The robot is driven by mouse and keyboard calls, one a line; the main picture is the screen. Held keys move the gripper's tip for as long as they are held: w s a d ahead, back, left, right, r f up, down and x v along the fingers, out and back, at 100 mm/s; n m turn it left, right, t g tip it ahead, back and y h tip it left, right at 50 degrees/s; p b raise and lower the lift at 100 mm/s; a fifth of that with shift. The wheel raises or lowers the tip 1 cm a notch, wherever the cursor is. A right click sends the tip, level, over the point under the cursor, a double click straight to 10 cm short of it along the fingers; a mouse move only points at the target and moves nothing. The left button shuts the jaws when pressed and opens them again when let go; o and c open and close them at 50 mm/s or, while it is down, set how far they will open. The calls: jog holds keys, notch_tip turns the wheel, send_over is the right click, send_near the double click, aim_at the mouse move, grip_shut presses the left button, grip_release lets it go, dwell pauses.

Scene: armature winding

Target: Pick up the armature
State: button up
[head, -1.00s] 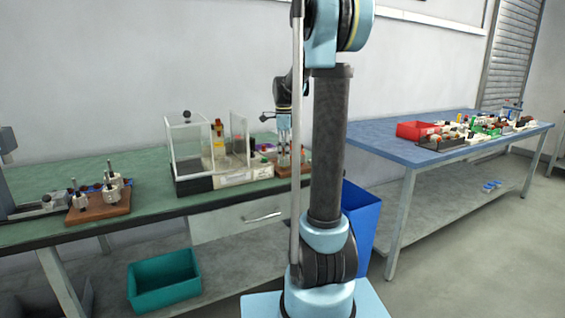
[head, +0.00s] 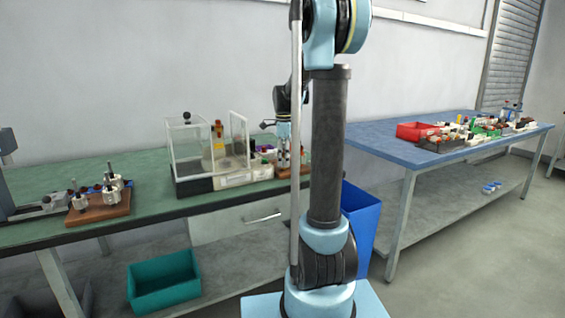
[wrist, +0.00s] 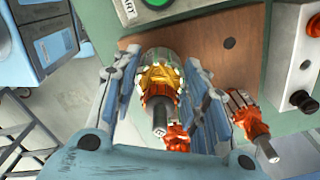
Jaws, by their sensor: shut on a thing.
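In the wrist view, my gripper (wrist: 163,80) has its two fingers closed around an armature (wrist: 160,78) with a grey core, copper-yellow windings and a dark shaft pointing toward the camera. A second armature (wrist: 243,112) with orange-red windings stands just right of the fingers. Another orange-red part (wrist: 177,138) shows partly below the held one, largely hidden. The brown wooden board (wrist: 205,35) lies beneath. In the head view, my gripper (head: 284,156) is low over the board at the right end of the green bench, and the armature is too small to make out.
A clear-walled case (head: 187,150) stands left of my gripper on the green bench (head: 150,160). A wooden board with metal parts (head: 97,211) lies farther left. A blue table (head: 385,138) with a red bin (head: 415,131) is to the right. A grey box with knobs (wrist: 297,60) is near the fingers.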

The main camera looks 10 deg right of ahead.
notch_tip(320, 180, up, 10)
jog(key=shift+r, duration=0.1)
dwell(0.4)
jog(key=shift+s, duration=0.1)
dwell(0.4)
